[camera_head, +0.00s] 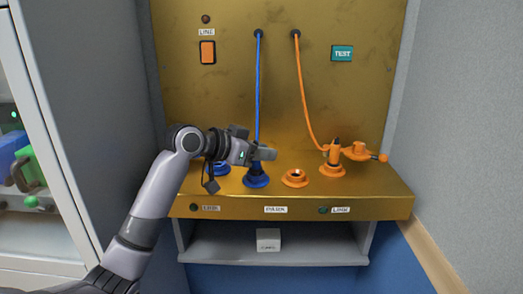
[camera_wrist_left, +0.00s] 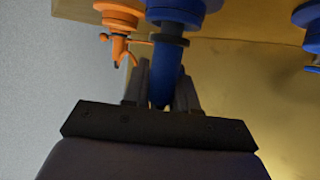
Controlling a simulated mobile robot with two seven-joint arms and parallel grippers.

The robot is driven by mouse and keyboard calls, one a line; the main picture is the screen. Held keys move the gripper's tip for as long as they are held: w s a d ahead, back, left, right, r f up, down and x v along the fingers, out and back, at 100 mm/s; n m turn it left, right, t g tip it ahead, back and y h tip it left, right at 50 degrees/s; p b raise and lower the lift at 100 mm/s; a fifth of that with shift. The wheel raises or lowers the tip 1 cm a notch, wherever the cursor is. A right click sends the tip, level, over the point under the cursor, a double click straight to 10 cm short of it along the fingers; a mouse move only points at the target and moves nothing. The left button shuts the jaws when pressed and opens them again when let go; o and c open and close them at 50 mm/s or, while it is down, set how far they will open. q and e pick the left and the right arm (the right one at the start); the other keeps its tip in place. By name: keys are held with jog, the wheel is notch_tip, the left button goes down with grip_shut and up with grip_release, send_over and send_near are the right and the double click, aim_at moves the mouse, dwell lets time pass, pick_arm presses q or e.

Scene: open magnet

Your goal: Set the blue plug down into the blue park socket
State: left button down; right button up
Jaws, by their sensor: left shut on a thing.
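The blue plug (camera_wrist_left: 166,78) is held between the two fingers of my left gripper (camera_head: 263,153), which is shut on it. The blue cable (camera_head: 258,85) runs from the panel down to it. The plug stands about upright at the blue park socket (camera_head: 256,182), left of the PARK label. In the left wrist view its end meets the blue socket (camera_wrist_left: 176,8). I cannot tell how deep it sits. The gripper hides much of the plug in the head view. My right gripper is not in view.
Another blue socket (camera_head: 219,169) is at the left, partly behind my gripper. An empty orange socket (camera_head: 295,178) is to the right. Beyond it an orange plug (camera_head: 334,157) stands in an orange socket (camera_head: 332,171). An orange cable (camera_head: 302,90) hangs from the panel (camera_head: 300,20).

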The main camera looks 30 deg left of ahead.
pick_arm(q)
jog(key=shift+f, duration=0.3)
dwell(0.4)
jog(key=c, duration=0.8)
grip_release()
jog(key=shift+b+v, duration=0.4)
jog(key=shift+v, duration=3.15)
jog(key=shift+s, duration=0.1)
